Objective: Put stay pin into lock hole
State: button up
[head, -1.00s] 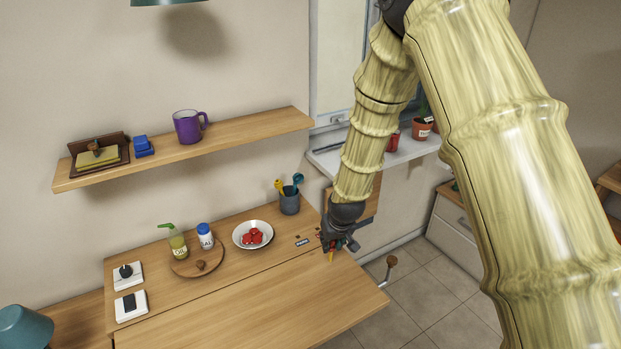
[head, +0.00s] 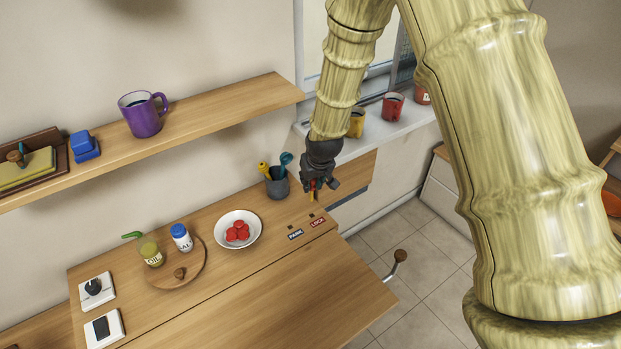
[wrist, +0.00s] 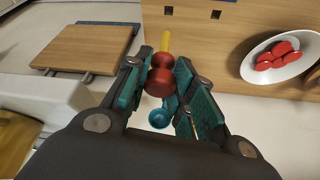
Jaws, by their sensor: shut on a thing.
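The stay pin, with a red knob and a yellow shaft, is held in my gripper (head: 316,184). In the wrist view the pin (wrist: 160,77) sits between the teal finger pads, yellow end pointing away from the palm. My gripper is shut on its red knob. The lock hole (head: 312,214) is a small dark square by the red LOCK label (head: 318,222) on the wooden counter. The pin appears above the counter, apart from the hole. The lock hole also shows in the wrist view (wrist: 167,10), beyond the yellow tip. The park hole (head: 290,227) is to its left.
A utensil cup (head: 277,184) stands just left of my gripper. A white bowl with red pieces (head: 238,246) is left of the holes. Mugs stand on the window sill (head: 380,131). The wooden lid (head: 290,290) in front is clear.

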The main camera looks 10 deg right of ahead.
aim_at(312, 195)
jog(key=shift+w+d+f, duration=0.1)
jog(key=shift+w+f, duration=0.2)
jog(key=shift+f, duration=0.3)
jog(key=shift+s+f+b, duration=0.25)
jog(key=shift+f+b, duration=0.15)
jog(key=shift+f, duration=0.1)
notch_tip(312, 195, down, 2)
jog(key=shift+w+f+b, duration=0.1)
jog(key=shift+w+b, duration=0.05)
jog(key=shift+b, duration=0.3)
jog(key=shift+f+b, duration=0.55)
jog(key=shift+f, duration=0.5)
jog(key=shift+f+b, duration=1.4)
jog(key=shift+f, duration=2)
jog(key=shift+c, duration=0.2)
dwell(0.8)
jog(key=o, duration=1)
jog(key=shift+o, duration=0.2)
